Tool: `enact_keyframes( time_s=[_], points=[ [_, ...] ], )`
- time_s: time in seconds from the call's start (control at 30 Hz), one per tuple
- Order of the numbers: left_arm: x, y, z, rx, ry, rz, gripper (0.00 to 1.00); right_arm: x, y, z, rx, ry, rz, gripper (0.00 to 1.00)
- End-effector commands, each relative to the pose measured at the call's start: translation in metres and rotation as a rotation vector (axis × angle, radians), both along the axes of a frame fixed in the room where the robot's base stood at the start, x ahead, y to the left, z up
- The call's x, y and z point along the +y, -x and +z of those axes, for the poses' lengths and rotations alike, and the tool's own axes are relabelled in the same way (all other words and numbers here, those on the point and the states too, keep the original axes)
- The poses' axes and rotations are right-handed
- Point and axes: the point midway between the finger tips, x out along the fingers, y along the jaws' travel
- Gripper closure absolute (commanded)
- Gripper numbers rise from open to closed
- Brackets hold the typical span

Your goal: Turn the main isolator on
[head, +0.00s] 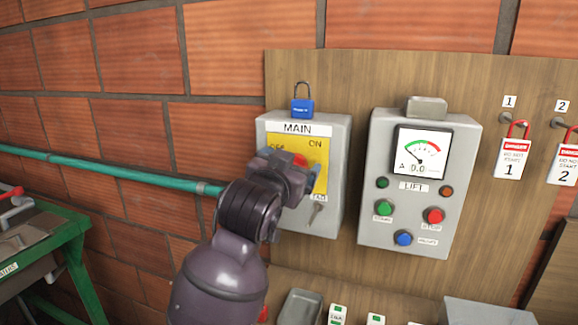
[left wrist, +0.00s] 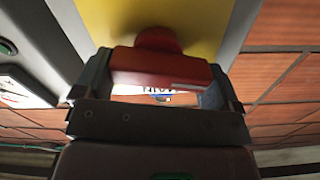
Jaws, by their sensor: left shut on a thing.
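The main isolator (head: 333,219) is a grey box on the wooden board, with a yellow plate marked OFF on the left and ON on the right. Its red handle (head: 300,160) is mostly hidden by my left gripper (head: 291,174) in the head view. In the left wrist view the red handle (left wrist: 160,68) lies between the two fingers of my left gripper (left wrist: 158,85), which is shut on it. The yellow plate (left wrist: 192,18) is close behind it. I cannot tell clearly which mark the handle points to. My right gripper is not in view.
A blue padlock (head: 302,107) is on top of the isolator box. The lift control box (head: 376,150) with a dial and buttons is close on the right. Danger tags (head: 511,158) hang further right. A teal pipe (head: 120,174) runs along the brick wall. A tray (head: 299,308) is below.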

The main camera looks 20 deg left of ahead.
Motion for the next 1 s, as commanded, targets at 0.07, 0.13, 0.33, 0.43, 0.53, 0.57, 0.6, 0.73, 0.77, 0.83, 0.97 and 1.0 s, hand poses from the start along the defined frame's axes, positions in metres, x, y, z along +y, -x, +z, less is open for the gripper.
enact_keyframes(
  time_s=[0.07,0.13,0.33,0.43,0.53,0.57,0.6,0.73,0.77,0.83,0.97,1.0],
  points=[
    [0.0001,-0.0005,0.0007,-0.004,-0.073,0.002,0.34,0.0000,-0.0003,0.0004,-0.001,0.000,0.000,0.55],
    [-0.0007,-0.0005,0.0010,-0.007,-0.139,0.001,0.34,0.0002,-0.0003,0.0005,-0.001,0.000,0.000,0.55],
    [-0.0023,-0.0004,0.0013,-0.014,-0.330,0.001,0.34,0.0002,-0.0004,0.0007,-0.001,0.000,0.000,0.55],
    [-0.0033,-0.0004,0.0011,-0.017,-0.425,0.001,0.34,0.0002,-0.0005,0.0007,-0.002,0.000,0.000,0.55],
    [-0.0041,-0.0004,0.0010,-0.020,-0.521,0.001,0.34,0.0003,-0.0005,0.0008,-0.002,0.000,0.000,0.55],
    [-0.0043,-0.0004,0.0009,-0.021,-0.549,0.001,0.34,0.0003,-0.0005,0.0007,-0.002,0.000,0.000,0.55],
    [-0.0047,-0.0003,0.0011,-0.024,-0.587,0.002,0.34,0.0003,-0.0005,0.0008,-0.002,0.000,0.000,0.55],
    [-0.0054,-0.0003,0.0008,-0.027,-0.710,0.002,0.34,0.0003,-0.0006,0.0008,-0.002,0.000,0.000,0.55],
    [-0.0057,-0.0003,0.0006,-0.028,-0.738,0.002,0.34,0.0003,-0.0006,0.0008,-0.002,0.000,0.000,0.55],
    [-0.0063,-0.0003,0.0002,-0.030,-0.805,0.002,0.34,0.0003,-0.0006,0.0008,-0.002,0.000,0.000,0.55],
    [-0.0075,-0.0002,0.0000,-0.036,-0.926,0.003,0.34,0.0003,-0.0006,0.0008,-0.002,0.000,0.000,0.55],
    [-0.0075,-0.0002,-0.0001,-0.037,-0.962,0.004,0.34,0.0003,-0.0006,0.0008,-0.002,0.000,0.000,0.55]
  ],
)
